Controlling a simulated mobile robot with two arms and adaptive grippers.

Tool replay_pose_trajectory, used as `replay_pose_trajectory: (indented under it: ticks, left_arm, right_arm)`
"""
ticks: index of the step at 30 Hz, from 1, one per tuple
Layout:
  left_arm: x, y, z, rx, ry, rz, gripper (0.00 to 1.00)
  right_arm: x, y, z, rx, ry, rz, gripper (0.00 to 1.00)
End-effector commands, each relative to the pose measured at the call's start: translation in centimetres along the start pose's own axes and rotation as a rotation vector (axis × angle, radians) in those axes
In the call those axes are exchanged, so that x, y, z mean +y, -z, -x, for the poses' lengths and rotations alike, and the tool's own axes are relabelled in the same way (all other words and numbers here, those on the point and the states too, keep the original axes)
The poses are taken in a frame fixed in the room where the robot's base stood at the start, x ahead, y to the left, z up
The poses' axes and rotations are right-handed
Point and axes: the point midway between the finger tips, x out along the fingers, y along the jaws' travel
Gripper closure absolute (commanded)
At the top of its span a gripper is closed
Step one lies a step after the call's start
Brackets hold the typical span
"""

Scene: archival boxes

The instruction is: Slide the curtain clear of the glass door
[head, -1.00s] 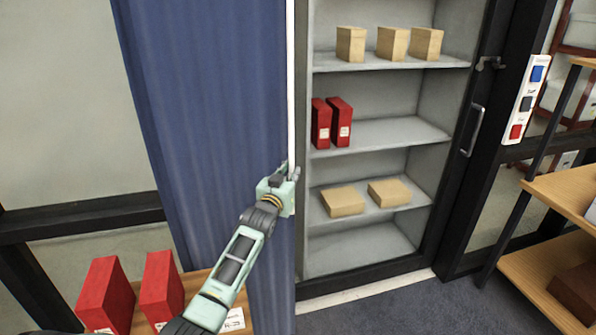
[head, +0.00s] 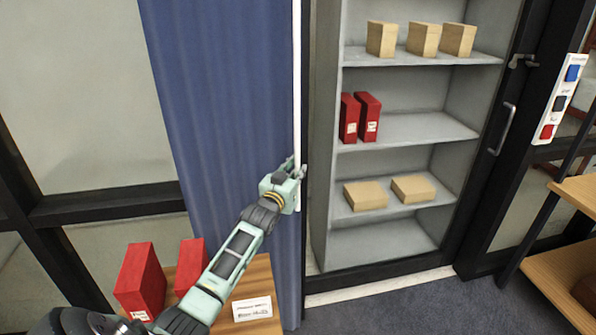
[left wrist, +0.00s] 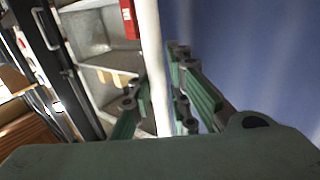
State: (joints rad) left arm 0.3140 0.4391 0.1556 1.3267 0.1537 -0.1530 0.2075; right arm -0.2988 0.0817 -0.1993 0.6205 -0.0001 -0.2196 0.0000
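The blue curtain (head: 225,120) hangs at the left, with a white bar (head: 297,75) along its right edge. My left gripper (head: 296,170) is shut around this bar at about mid-height. In the left wrist view the bar (left wrist: 150,55) runs between the two fingers (left wrist: 158,98), with the curtain (left wrist: 245,55) on the right. The glass door (head: 483,190) has a dark frame and a metal handle (head: 502,130). The bar stands left of the shelves behind the glass, and the shelves show uncovered. My right gripper is in neither view.
Behind the glass, grey shelves (head: 410,128) hold tan boxes (head: 423,39) and red boxes (head: 368,117). A wooden table (head: 257,278) with red boxes (head: 140,280) and a label card stands by the curtain's foot. A button panel (head: 560,100) and wooden shelf (head: 580,197) are at right.

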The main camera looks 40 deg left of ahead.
Motion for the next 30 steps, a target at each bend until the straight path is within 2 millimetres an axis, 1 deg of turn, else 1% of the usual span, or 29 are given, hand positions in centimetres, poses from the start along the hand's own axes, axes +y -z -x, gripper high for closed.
replay_pose_trajectory:
  ticks: [1, 5, 13, 17, 20, 22, 30]
  left_arm:
    - [-0.1, -0.2, 0.0, -0.003, 0.002, -0.001, 0.78]
    - [-0.1, -0.1, 0.0, -0.002, 0.001, -0.001, 0.67]
    - [0.0, 0.0, 0.0, 0.0, 0.0, 0.0, 0.67]
    - [0.1, -0.1, 0.6, -0.001, -0.001, 0.0, 0.67]
    - [0.1, -0.2, 1.8, -0.001, -0.002, 0.0, 0.67]
    - [0.1, -0.1, 3.0, -0.001, -0.001, 0.0, 0.67]
    - [-0.1, -0.2, 8.5, -0.002, 0.0, -0.001, 0.67]
  right_arm:
    - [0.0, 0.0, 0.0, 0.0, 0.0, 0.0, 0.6]
    - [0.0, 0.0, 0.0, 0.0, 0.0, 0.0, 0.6]
    - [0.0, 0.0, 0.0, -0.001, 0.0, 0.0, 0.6]
    - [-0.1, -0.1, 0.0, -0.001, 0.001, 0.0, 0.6]
    - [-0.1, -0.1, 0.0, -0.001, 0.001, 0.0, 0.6]
    - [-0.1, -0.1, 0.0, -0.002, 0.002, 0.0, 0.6]
    - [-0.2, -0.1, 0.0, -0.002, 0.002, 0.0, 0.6]
